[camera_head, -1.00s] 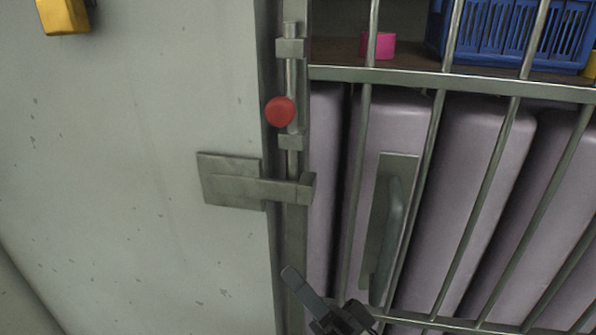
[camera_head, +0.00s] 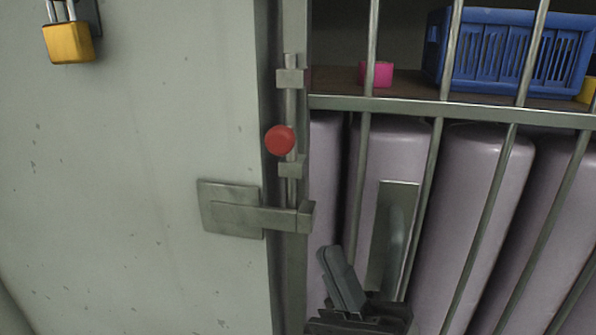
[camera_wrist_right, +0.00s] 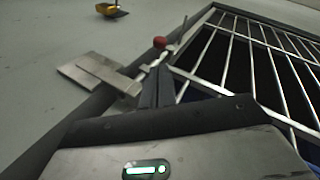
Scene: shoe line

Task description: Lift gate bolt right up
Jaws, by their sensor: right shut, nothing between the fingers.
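The gate bolt (camera_head: 291,104) is a vertical metal rod with a round red knob (camera_head: 280,139), held in brackets on the gate's left post. Its lower end runs down to a metal keeper arm and plate (camera_head: 230,209) on the wall. In the right wrist view the red knob (camera_wrist_right: 160,43) shows just beyond the fingertips. My right gripper (camera_head: 328,254) is shut and empty, below and to the right of the knob and apart from it in the head view. My left gripper is not in view.
The barred gate (camera_head: 450,110) has a handle plate (camera_head: 392,238) right of my gripper. Behind the bars are mauve padded shapes (camera_head: 475,210), a blue crate (camera_head: 510,55) and a pink block (camera_head: 378,74) on a shelf. A yellow padlock (camera_head: 68,43) hangs on the wall at upper left.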

